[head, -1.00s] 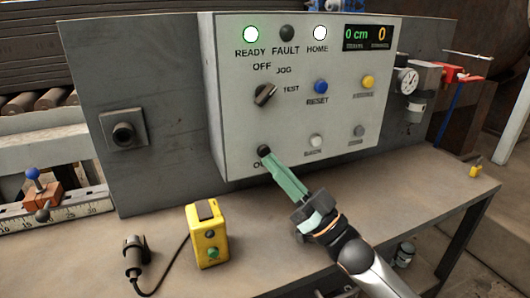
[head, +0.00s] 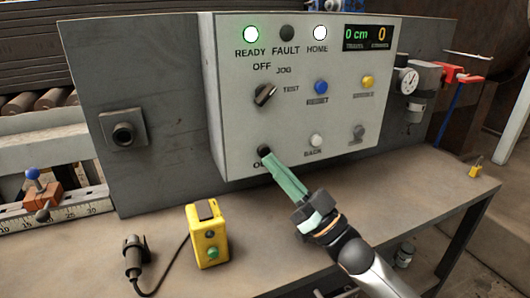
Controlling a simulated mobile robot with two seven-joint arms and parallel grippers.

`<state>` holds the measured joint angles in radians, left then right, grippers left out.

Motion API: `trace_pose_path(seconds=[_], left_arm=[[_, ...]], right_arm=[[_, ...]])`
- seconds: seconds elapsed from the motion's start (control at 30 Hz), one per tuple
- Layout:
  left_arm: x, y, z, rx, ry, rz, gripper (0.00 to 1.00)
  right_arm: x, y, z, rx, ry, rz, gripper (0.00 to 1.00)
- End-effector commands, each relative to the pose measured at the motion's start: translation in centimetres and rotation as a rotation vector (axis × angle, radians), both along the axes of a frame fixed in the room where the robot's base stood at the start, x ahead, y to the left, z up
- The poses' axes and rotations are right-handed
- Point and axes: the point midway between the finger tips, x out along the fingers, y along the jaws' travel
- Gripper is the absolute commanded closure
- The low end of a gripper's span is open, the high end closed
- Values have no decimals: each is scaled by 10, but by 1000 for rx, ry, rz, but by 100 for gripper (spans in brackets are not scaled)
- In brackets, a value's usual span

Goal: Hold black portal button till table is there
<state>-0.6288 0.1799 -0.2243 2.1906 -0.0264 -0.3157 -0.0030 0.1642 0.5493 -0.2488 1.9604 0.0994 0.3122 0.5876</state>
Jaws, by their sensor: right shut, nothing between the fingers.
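The black button (head: 264,150) sits at the lower left of the grey control panel (head: 235,110); its label is partly covered, with only an "O" showing. My right gripper (head: 268,157) is shut and empty, its green fingertips at the button's front. They appear to touch it, but I cannot tell how far it is pressed. The READY lamp (head: 251,34) is lit green, the HOME lamp (head: 320,33) is lit white, and the FAULT lamp (head: 287,33) is dark. The display (head: 368,38) reads 0 cm and 0. My left gripper is not in view.
A selector knob (head: 265,94), a blue RESET button (head: 320,87) and a white BACK button (head: 316,140) are on the panel. A gauge (head: 407,81) is at right.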

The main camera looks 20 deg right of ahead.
Motion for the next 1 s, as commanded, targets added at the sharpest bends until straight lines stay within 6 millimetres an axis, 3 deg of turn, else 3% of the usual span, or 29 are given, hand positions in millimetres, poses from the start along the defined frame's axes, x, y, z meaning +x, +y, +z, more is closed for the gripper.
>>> trace_pose_path(seconds=[1.0], left_arm=[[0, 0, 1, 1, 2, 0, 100]], right_arm=[[9, 1, 0, 0, 0, 0, 100]])
